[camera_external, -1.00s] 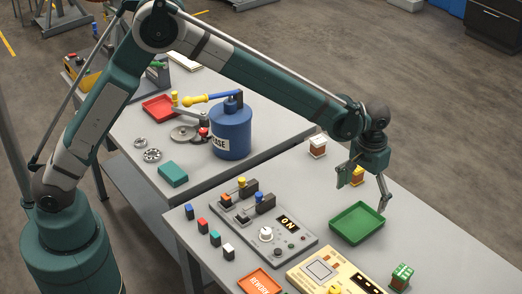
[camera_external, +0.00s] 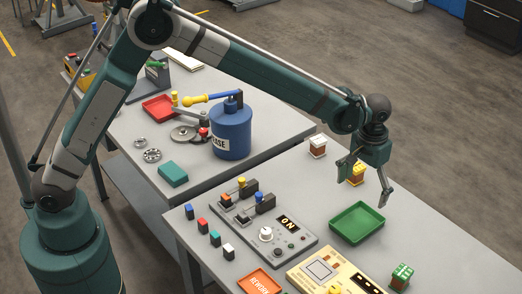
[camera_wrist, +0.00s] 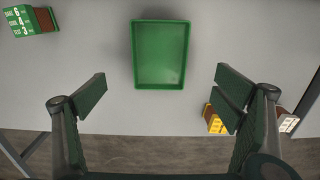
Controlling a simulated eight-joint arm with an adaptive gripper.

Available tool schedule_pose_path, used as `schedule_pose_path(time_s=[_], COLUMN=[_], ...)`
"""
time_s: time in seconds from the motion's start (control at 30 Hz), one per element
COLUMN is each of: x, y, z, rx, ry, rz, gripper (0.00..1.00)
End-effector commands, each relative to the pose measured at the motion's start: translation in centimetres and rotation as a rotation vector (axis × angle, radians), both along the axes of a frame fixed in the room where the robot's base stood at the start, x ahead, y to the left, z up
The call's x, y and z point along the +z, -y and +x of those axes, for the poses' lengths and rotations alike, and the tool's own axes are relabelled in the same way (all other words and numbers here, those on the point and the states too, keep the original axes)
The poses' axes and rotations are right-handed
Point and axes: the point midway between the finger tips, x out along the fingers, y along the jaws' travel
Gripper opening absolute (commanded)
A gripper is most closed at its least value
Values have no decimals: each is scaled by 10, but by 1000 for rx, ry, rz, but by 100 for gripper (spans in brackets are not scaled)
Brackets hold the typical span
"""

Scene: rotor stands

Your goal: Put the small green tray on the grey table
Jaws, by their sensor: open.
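The small green tray (camera_external: 357,223) lies flat and empty on the light grey top of the near table (camera_external: 440,225). In the wrist view the tray (camera_wrist: 160,55) is upper middle, upright to the picture and clear of both fingers. My gripper (camera_external: 362,192) is open and empty, above the table at the tray's far side. Its fingers (camera_wrist: 161,82) are spread wide to the left and right of the tray, apart from it.
A yellow-topped block (camera_external: 357,174) and a white-topped block (camera_external: 317,146) stand behind the tray; a green block (camera_external: 402,276) stands in front right. Switch panels (camera_external: 265,230) lie left of it. The second table (camera_external: 125,130) bears a blue can (camera_external: 230,135) and a red tray (camera_external: 158,106).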

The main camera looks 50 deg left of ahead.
Motion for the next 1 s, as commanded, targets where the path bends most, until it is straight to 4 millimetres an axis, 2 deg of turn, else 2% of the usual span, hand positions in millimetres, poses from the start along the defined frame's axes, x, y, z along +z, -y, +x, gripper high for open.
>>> schedule_pose_path(time_s=[0.27, 0.67, 1.0], x=[24, 92, 142], y=[-23, -99, -165], z=[-5, -27, -59], rx=[2, 2, 3], ry=[19, 90, 156], rz=[-10, -42, -62], gripper=[90, 90, 90])
